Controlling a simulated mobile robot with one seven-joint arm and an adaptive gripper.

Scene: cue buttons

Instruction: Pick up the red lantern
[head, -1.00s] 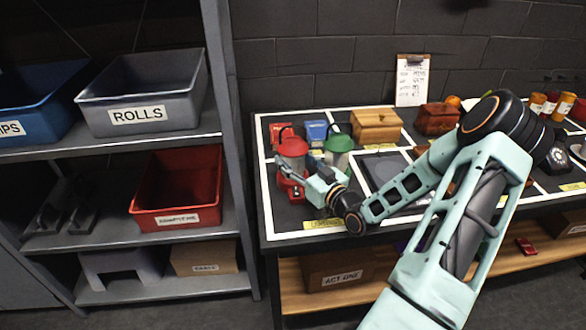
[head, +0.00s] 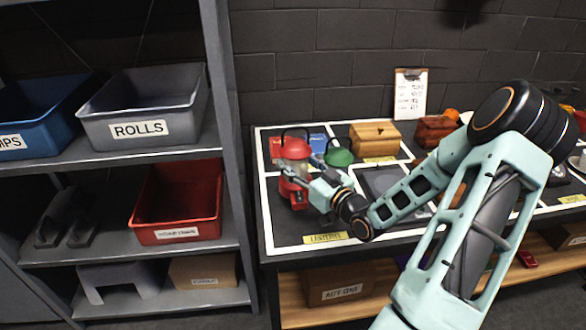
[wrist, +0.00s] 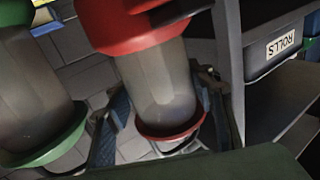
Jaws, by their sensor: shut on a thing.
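The red lantern (head: 294,149) has a red cap, a clear glass body and a red base. It is upright, at the left end of the table. My gripper (head: 292,172) is shut around its body and partly covers it in the head view. The wrist view shows the lantern's glass (wrist: 160,85) between the two fingers of my gripper (wrist: 163,112). The lantern appears slightly raised off the table. The green lantern (head: 338,157) stands just to its right, partly hidden by my gripper; it also shows at the left in the wrist view (wrist: 35,95).
A wooden box (head: 375,137) and a brown chest (head: 435,132) are behind to the right. A clipboard (head: 410,95) leans at the wall. A shelf with a grey ROLLS bin (head: 145,105) and a red bin (head: 178,205) is close at left.

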